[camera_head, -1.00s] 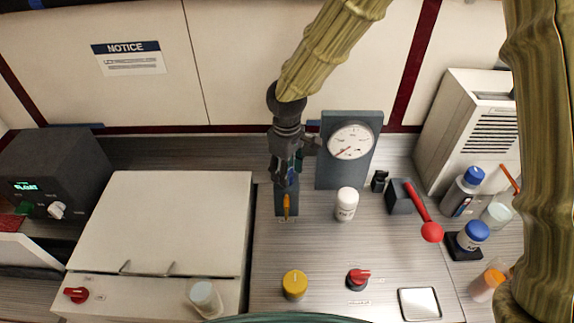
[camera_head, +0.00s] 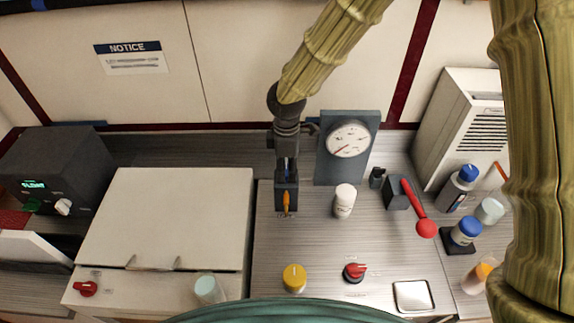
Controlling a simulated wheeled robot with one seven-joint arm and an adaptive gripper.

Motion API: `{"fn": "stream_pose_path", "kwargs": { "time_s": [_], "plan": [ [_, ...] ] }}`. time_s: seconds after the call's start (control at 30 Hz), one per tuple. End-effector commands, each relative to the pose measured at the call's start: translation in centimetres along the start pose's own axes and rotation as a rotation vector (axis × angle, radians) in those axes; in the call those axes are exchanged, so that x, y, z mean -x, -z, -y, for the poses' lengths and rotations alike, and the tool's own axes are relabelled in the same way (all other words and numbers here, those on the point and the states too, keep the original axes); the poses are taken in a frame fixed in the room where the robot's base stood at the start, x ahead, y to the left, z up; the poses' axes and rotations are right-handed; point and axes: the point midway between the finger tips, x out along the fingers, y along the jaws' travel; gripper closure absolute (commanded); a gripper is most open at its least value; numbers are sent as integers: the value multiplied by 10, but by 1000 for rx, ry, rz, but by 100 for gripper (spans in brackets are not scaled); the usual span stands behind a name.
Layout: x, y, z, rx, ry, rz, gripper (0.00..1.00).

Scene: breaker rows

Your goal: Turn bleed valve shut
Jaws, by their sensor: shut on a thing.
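An orange lever (camera_head: 286,202) stands in front of a dark blue-grey block (camera_head: 279,207), left of the gauge panel; I take it for the bleed valve's handle. Its visible part points toward the front of the bench. My gripper (camera_head: 287,178) reaches down from above to the block and is shut at the lever's far end. The fingers hide their exact contact with it. The pressure gauge (camera_head: 348,140) is a white dial on a grey upright panel (camera_head: 328,170), just right of my gripper.
A red-balled lever (camera_head: 425,228) is farther right. A yellow knob (camera_head: 294,278) and a red knob (camera_head: 355,271) sit in front. A white cabinet (camera_head: 180,215) lies left. The bench between lever and knobs is clear.

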Motion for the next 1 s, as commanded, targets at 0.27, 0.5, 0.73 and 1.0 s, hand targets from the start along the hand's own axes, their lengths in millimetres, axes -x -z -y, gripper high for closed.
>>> {"fn": "stream_pose_path", "kwargs": {
  "time_s": [0.27,0.5,0.73,1.0],
  "plan": [
    [-1,1,0,13,0,-2,78],
    [-1,1,1,12,1,-2,45],
    [-1,1,1,11,1,-1,32],
    [5,0,0,10,-1,-1,32]
  ]
}}
